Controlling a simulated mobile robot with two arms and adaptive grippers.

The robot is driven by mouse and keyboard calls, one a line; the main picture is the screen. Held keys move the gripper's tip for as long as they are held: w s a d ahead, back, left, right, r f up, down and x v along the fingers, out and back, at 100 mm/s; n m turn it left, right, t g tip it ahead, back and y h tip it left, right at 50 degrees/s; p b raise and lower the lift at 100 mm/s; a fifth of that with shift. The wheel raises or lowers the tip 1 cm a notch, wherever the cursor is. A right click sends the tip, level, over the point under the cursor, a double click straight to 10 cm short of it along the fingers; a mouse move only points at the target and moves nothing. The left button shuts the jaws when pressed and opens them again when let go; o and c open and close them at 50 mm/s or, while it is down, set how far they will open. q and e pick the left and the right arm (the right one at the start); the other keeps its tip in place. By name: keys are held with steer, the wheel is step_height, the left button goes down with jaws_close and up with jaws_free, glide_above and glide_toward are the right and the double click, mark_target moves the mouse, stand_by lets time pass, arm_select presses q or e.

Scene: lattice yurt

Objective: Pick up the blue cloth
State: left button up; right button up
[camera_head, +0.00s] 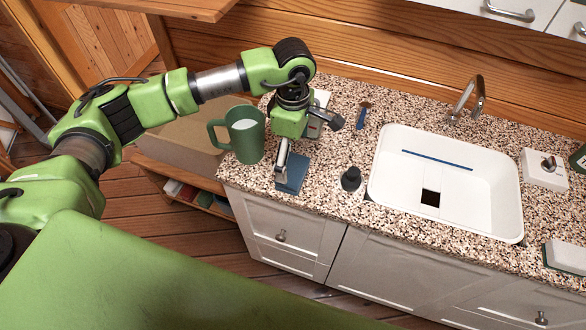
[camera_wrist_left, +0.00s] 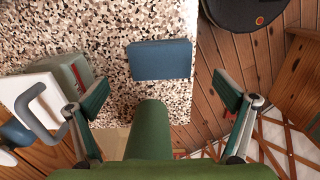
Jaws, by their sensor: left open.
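The blue cloth (camera_head: 291,174) is a flat, folded-looking rectangle on the speckled countertop (camera_head: 325,185), near its front left edge. It shows whole in the left wrist view (camera_wrist_left: 160,59), with nothing on it there. My left gripper (camera_head: 309,140) is open, with its fingers spread wide above the counter at the cloth's back edge. In the left wrist view the empty fingers (camera_wrist_left: 165,103) stand on either side, below the cloth in the picture and apart from it. In the head view one finger overlaps the cloth's upper part. My right gripper is out of view.
A green mug (camera_head: 246,138) stands close left of my left gripper. A small dark bottle (camera_head: 350,179) stands right of the cloth, before the white sink (camera_head: 400,205) and tap (camera_head: 470,92). A blue-handled tool (camera_head: 362,117) lies behind. Bare counter surrounds the cloth's right side.

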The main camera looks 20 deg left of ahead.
mark_target(293, 168)
arm_select(q)
steer(key=shift+f, duration=0.8)
steer(key=shift+f+p, duration=0.65)
steer(key=shift+p, duration=0.05)
step_height(293, 168, down, 4)
steer(key=shift+r+p, duration=0.25)
steer(key=shift+p, duration=0.45)
steer(key=shift+f, duration=0.35)
steer(key=c, duration=1.2)
